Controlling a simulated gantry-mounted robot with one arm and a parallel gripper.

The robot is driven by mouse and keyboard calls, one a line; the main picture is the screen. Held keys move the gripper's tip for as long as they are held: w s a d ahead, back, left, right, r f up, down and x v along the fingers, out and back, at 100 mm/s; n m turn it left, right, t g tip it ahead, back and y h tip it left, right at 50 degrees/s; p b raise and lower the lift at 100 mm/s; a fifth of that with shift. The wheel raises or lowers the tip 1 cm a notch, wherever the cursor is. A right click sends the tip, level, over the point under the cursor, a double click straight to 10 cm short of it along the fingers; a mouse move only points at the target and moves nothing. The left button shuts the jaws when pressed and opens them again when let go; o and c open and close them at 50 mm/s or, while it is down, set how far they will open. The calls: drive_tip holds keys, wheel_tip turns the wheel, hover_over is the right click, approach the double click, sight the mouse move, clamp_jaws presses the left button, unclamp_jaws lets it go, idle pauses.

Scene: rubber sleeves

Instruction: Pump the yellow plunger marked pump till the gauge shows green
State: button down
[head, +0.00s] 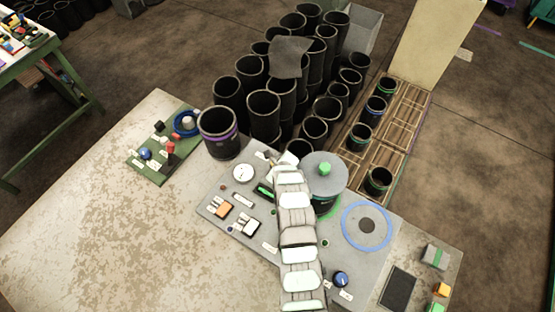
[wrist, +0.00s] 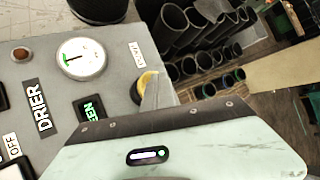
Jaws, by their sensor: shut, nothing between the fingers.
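The yellow plunger (wrist: 147,81) shows in the wrist view at the panel's edge, beside a small white label (wrist: 137,54) whose text is hard to read. In the head view the plunger is hidden by my arm and gripper (head: 277,163). The round white gauge (wrist: 82,58) has a green mark on its left half; its needle is hard to make out. It also shows in the head view (head: 243,173).
The grey panel (head: 215,190) also bears a drier label (wrist: 40,107), switches and a lidded grey pot (head: 324,172) close right of my arm. A black sleeve (head: 219,132) stands just behind the panel. Many more sleeves (head: 264,115) crowd behind the table.

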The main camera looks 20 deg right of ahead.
drive_tip(key=shift+r+p, duration=0.4)
drive_tip(key=shift+r, duration=0.3)
wheel_tip(320, 180, up, 5)
drive_tip(key=p, duration=0.3)
drive_tip(key=shift+p, duration=0.35)
idle(0.4)
